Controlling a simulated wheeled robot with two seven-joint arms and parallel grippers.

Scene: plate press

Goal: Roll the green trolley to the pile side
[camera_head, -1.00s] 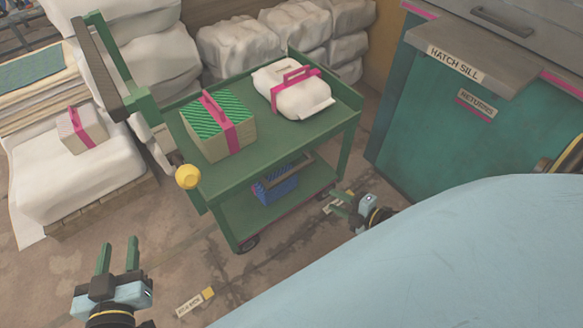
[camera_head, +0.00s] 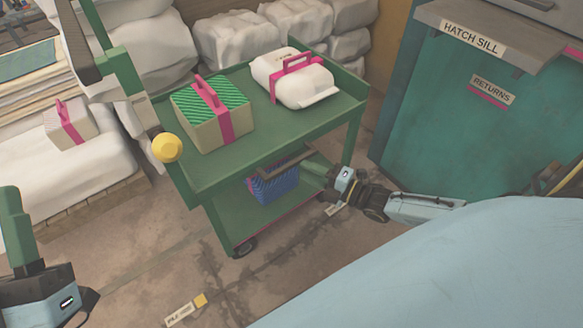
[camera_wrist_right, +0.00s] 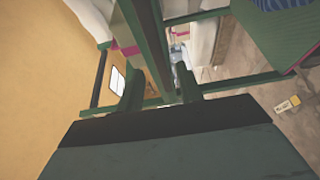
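The green trolley (camera_head: 275,140) stands upright on the floor in the head view, with two shelves and a dark-gripped handle (camera_head: 75,40) at its left end. A yellow knob (camera_head: 167,148) sits at its near left corner. My right gripper (camera_head: 318,168) is at the trolley's near right side, around the lower shelf's height. In the right wrist view its two green fingers (camera_wrist_right: 160,88) are apart, with green trolley bars beyond them; contact is unclear. My left gripper (camera_head: 18,228) is at the left edge, partly cut off and clear of the trolley; its opening cannot be judged.
A strapped green-topped box (camera_head: 212,112) and a white bundle (camera_head: 295,80) ride on the top shelf, a blue basket (camera_head: 272,185) below. White sacks (camera_head: 235,40) stand behind. The teal returns hatch (camera_head: 460,130) is at right. A floor label (camera_head: 185,312) lies in front on open floor.

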